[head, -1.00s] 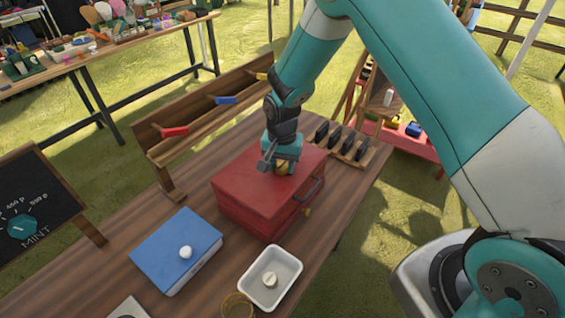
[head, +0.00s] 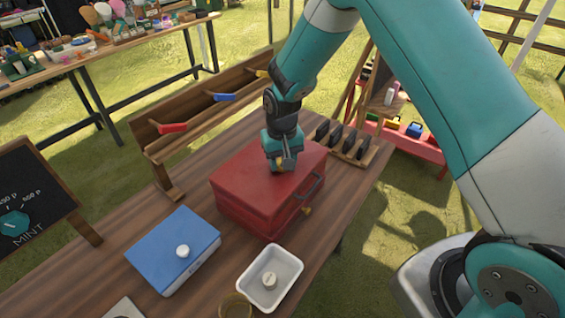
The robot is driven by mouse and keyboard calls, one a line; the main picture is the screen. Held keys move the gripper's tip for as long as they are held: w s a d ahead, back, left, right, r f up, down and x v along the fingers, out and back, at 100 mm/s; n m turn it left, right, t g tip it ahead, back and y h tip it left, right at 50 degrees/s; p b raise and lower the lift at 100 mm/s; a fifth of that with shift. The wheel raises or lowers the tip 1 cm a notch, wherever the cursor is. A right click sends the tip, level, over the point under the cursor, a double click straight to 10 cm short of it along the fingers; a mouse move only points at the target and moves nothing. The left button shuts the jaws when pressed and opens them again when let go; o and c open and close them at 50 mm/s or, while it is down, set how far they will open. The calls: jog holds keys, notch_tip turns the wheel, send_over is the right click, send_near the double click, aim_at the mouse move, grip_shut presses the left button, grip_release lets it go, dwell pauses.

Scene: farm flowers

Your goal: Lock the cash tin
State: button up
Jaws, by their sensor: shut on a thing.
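The red cash tin (head: 250,189) stands on the wooden table with its lid down. A dark handle (head: 312,187) is on its right-hand side, and a small brass-coloured piece (head: 307,211) sticks out low near it. My gripper (head: 282,166) points down at the top of the lid, near its middle. It is shut on a small yellowish knob-like thing at the lid, mostly hidden by the fingers. I cannot tell whether the tin is locked.
A blue box (head: 170,245) with a white knob (head: 183,251) and a white tray (head: 293,262) holding a small round piece stand in front. A wooden rack (head: 200,120) with coloured hooks is behind. A slotted holder (head: 352,152) stands right of the tin. A chalkboard (head: 35,195) is at left.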

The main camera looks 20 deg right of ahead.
jog(key=n+b, duration=0.1)
jog(key=n, duration=0.4)
jog(key=shift+n, duration=0.3)
jog(key=n+b, duration=0.1)
jog(key=n, duration=0.4)
jog(key=shift+n, duration=0.4)
jog(key=o, duration=0.9)
notch_tip(320, 180, up, 18)
jog(key=b, duration=0.3)
jog(key=shift+f, duration=0.25)
